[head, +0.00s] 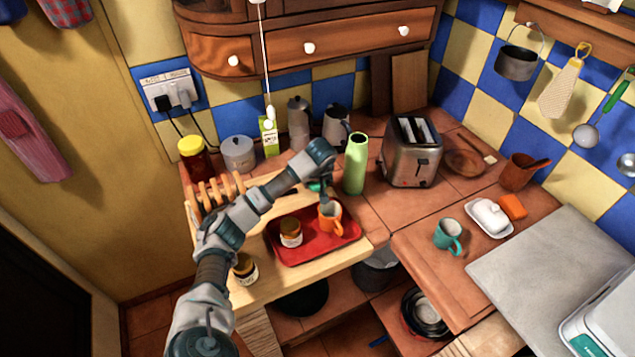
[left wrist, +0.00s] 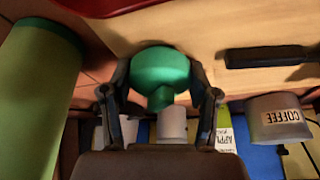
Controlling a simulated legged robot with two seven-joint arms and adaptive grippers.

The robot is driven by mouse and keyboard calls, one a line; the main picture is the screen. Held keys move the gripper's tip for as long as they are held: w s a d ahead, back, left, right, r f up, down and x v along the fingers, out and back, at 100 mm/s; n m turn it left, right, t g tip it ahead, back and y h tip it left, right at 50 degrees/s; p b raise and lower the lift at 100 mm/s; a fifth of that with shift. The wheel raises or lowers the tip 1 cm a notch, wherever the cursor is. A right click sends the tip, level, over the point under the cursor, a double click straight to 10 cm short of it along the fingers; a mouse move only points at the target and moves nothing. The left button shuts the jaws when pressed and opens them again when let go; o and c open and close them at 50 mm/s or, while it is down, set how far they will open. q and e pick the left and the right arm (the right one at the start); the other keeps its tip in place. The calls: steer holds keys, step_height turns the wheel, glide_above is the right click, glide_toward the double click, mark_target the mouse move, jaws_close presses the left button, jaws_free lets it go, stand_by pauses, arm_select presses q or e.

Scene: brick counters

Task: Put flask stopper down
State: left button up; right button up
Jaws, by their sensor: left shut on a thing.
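The green flask stopper (left wrist: 160,72) is between the fingers of my left gripper (left wrist: 160,98), which is shut on it, in the left wrist view. In the head view my left gripper (head: 322,184) is above the wooden board, behind the orange mug, and only a bit of the green stopper (head: 314,187) shows. The light green flask (head: 355,166) stands upright just right of the gripper. It also fills the left side of the left wrist view (left wrist: 38,90). Whether the stopper touches the board is hard to tell. My right gripper is not in view.
The orange mug (head: 330,217) and a jar (head: 291,232) stand on the red tray (head: 318,247). A black-handled thing (left wrist: 270,56) lies on the wooden board (left wrist: 225,25). The toaster (head: 411,153) is right of the flask. A toast rack (head: 213,194) is at the left.

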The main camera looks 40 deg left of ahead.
arm_select(q)
steer(key=o, duration=1)
steer(key=shift+o, duration=0.2)
steer(key=shift+r, duration=0.2)
steer(key=p+v, duration=0.2)
steer(key=v, duration=0.9)
steer(key=shift+d+r, duration=0.2)
steer(key=shift+r, duration=0.1)
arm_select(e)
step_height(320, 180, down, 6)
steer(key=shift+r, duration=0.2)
arm_select(q)
steer(key=shift+s, duration=0.1)
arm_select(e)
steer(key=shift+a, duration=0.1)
